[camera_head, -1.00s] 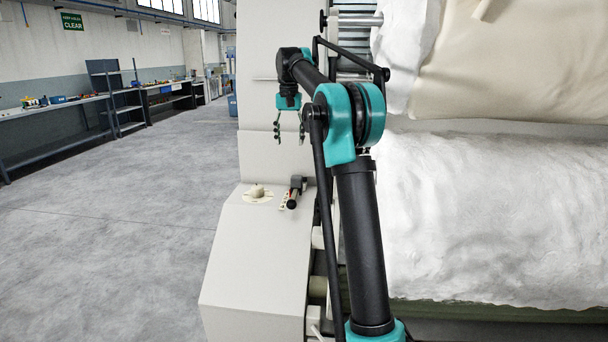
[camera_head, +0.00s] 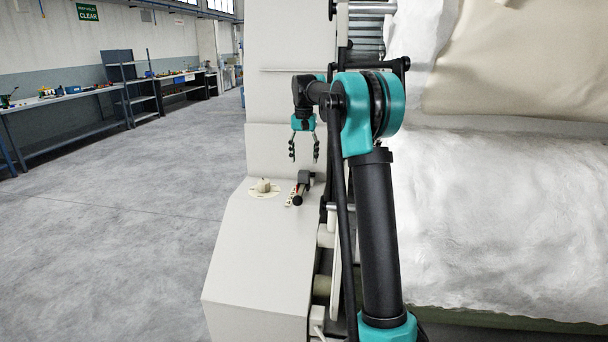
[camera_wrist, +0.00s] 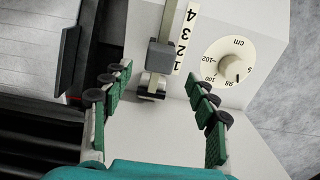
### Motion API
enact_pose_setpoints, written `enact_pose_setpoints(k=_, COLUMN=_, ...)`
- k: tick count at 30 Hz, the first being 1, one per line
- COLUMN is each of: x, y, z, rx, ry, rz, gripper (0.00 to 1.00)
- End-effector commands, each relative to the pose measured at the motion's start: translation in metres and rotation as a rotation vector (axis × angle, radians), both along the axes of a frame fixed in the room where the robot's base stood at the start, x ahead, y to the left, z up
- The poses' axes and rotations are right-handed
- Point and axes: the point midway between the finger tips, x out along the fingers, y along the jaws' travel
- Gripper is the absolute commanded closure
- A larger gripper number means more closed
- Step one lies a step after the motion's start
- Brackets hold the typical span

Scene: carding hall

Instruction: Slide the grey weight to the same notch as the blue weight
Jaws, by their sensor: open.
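I cannot make out a blue weight in any view. In the head view the small lever (camera_head: 302,188) with its dark block stands on the pale machine housing. My gripper (camera_head: 304,158) is open and empty, just behind and above the lever. Its two fingers also show in the wrist view (camera_wrist: 160,82), spread on either side below the block.
A round dial marked in cm (camera_wrist: 229,61) is beside the scale; in the head view it is left of the lever (camera_head: 264,188). White fibre rolls (camera_head: 490,220) fill the right. Workbenches (camera_head: 70,97) line the far left wall. The grey floor is clear.

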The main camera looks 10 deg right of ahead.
Motion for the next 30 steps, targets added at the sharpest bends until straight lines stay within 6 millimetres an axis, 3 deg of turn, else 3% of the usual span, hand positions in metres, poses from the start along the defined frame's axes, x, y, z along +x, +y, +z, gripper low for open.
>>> enact_pose_setpoints(k=3, x=0.0, y=0.0, z=-0.024, rx=0.0, ry=0.0, rz=0.0, gripper=0.41)
enact_pose_setpoints(k=10, x=0.0, y=0.0, z=-0.057, rx=0.0, ry=0.0, rz=0.0, gripper=0.41)
enact_pose_setpoints(k=15, x=0.0, y=0.0, z=-0.068, rx=0.0, ry=0.0, rz=0.0, gripper=0.41)
enact_pose_setpoints(k=24, x=0.0, y=0.0, z=-0.07, rx=0.0, ry=0.0, rz=0.0, gripper=0.41)
enact_pose_setpoints(k=30, x=0.0, y=0.0, z=-0.07, rx=0.0, ry=0.0, rz=0.0, gripper=0.65)
